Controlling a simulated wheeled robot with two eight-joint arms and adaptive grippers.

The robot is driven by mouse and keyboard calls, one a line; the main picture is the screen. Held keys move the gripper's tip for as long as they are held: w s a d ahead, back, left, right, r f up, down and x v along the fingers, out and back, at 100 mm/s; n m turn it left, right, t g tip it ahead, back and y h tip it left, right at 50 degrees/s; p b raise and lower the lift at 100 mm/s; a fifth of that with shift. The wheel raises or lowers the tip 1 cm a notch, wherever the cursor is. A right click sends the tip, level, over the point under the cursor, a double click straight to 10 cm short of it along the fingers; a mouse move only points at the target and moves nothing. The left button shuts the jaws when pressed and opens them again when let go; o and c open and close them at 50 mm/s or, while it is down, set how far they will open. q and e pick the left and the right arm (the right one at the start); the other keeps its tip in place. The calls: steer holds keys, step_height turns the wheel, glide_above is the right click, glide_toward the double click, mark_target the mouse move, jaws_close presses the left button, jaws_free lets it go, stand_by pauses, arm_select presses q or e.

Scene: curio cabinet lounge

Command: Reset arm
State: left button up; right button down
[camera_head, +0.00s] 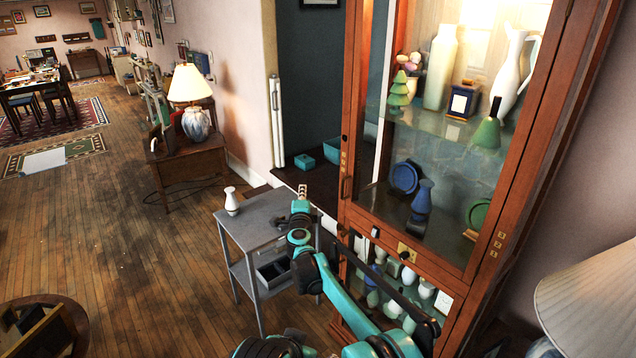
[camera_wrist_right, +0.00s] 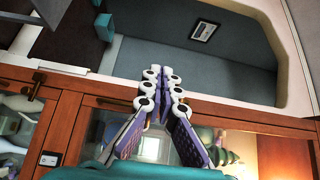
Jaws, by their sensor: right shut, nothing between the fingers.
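My right arm (camera_head: 345,300) reaches up from the bottom of the head view, in front of the cabinet. My right gripper (camera_head: 302,192) points up above the grey side table, left of the cabinet's frame. In the right wrist view the fingers of the gripper (camera_wrist_right: 163,74) come together at their far ends, with nothing held. My left gripper is not in view.
The wooden cabinet (camera_head: 352,160) with glass panes stands close at the right, with vases and ornaments inside. A white vase (camera_head: 231,203) stands on the grey side table (camera_head: 250,218). A lamp (camera_head: 192,95) stands on a wooden table behind. The floor at left is largely clear.

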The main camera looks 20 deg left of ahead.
steer(key=s+d+r+n+y, duration=0.2)
steer(key=d+r+n, duration=0.3)
steer(key=d+r, duration=0.6)
steer(key=s+d+r+n+g, duration=0.2)
steer(key=s+d+n, duration=0.1)
steer(key=s+d, duration=0.3)
steer(key=s+d+r+n+g, duration=0.1)
steer(key=s+d+n, duration=0.15)
steer(key=d, duration=0.55)
steer(key=s+d+f+n+g+h, duration=0.1)
steer(key=s+d+f+g+h, duration=0.1)
steer(key=s+d+f, duration=0.5)
steer(key=s+d+f+n+g+h, duration=0.1)
steer(key=s+d+f+h, duration=0.3)
steer(key=s+d, duration=0.9)
steer(key=s+d+f+n+g+h, duration=0.1)
steer(key=s+d+f+g+h, duration=0.1)
steer(key=s+d+f, duration=0.8)
steer(key=s+d+g, duration=0.1)
steer(key=s, duration=0.2)
steer(key=shift+s+f+h, duration=0.15)
steer(key=shift+f+h, duration=0.15)
steer(key=shift+h, duration=0.1)
